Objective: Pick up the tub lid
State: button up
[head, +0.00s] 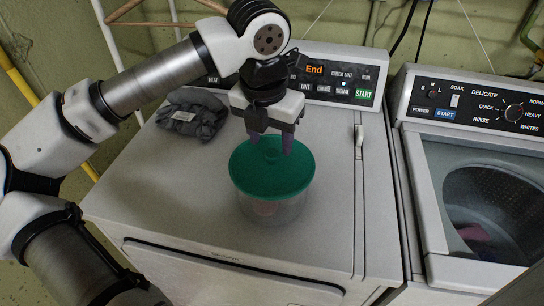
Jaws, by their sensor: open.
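The green tub lid (260,176) sits on top of a clear round tub (285,209) on the dryer's top. Something pinkish shows faintly through the tub's wall. My gripper (271,152) points down over the back part of the lid, with its two purple-tipped fingers apart. The fingertips are at or just above the lid; I cannot tell whether they touch it. Nothing is seen held between them, though a small raised spot on the lid shows below them.
The dryer (180,215) has bare top surface around the tub. A crumpled grey cloth (193,115) lies at the back left. The dryer's control panel (335,78) rises behind my gripper. A washer (470,150) with a see-through lid stands at the right across a narrow gap.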

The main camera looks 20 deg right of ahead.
aim_at(272, 153)
jog(key=shift+w+d+f+p, duration=0.1)
jog(key=shift+f+p, duration=0.1)
jog(key=shift+f, duration=0.65)
jog(key=shift+w+d+f+p, duration=0.1)
jog(key=shift+f+p, duration=0.1)
jog(key=shift+f, duration=0.65)
grip_shut()
jog(key=shift+r, duration=0.15)
